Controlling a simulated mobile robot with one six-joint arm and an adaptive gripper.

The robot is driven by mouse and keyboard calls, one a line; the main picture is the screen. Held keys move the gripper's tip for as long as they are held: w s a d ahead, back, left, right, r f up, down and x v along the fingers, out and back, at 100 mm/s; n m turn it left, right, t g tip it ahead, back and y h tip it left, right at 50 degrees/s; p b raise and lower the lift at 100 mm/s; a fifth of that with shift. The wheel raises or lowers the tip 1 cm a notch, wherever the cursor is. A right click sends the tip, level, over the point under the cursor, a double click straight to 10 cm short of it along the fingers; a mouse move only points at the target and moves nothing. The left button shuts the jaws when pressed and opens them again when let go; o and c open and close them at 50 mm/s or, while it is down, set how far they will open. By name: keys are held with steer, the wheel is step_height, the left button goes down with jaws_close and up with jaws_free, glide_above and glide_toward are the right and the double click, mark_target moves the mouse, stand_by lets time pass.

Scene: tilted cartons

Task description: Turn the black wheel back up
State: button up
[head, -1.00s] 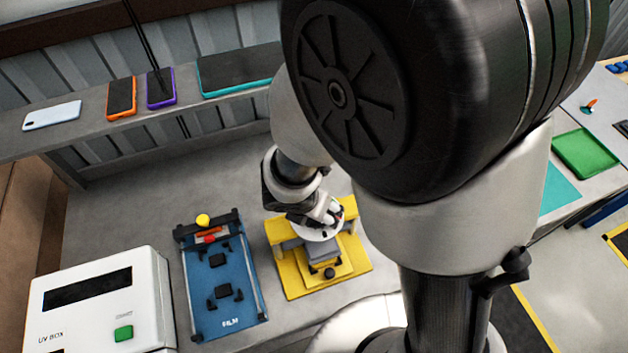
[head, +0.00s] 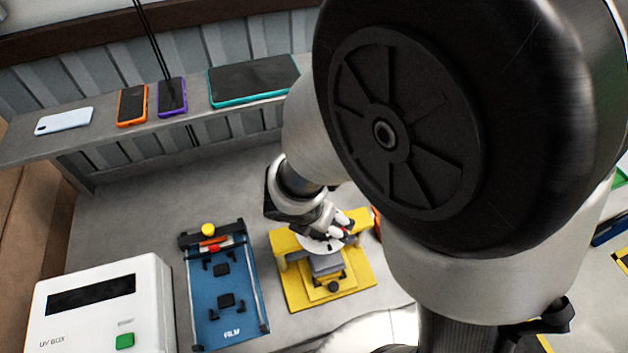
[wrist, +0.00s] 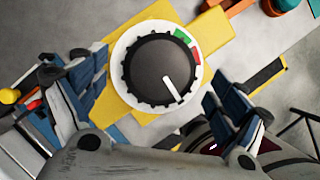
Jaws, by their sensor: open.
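The black wheel (wrist: 158,70) has a notched rim and a white pointer line. It sits on a white disc (wrist: 120,80) with a green mark and a red mark at its upper right. The pointer points to the lower right, away from both marks. The disc is on a yellow stand (head: 360,278); in the head view my gripper (head: 335,232) hides most of the wheel. In the wrist view my gripper (wrist: 155,88) is open, with its blue-padded fingers apart on the left and lower right of the wheel. I see no clear contact.
A blue film board (head: 222,305) with a yellow knob lies left of the stand. A white UV box (head: 100,305) stands further left. A shelf (head: 90,140) behind holds several phones and a teal-edged tablet (head: 255,80). Bare grey bench lies behind the board.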

steer(key=v, duration=1)
steer(key=shift+r, duration=0.15)
steer(key=shift+s, duration=0.1)
steer(key=s+d+m+y+b, duration=0.1)
steer(key=s+d+m+b, duration=0.3)
steer(key=m, duration=1.1)
steer(key=s+d+m+y+b, duration=0.1)
steer(key=s+d+m+b, duration=0.4)
steer(key=m, duration=0.9)
steer(key=d+f+b, duration=0.1)
steer(key=d+b, duration=0.1)
steer(key=d, duration=0.2)
steer(key=shift+d+m+t+b, duration=0.25)
steer(key=shift+m+t+b, duration=0.05)
steer(key=shift+m, duration=0.1)
steer(key=shift+c, duration=0.3)
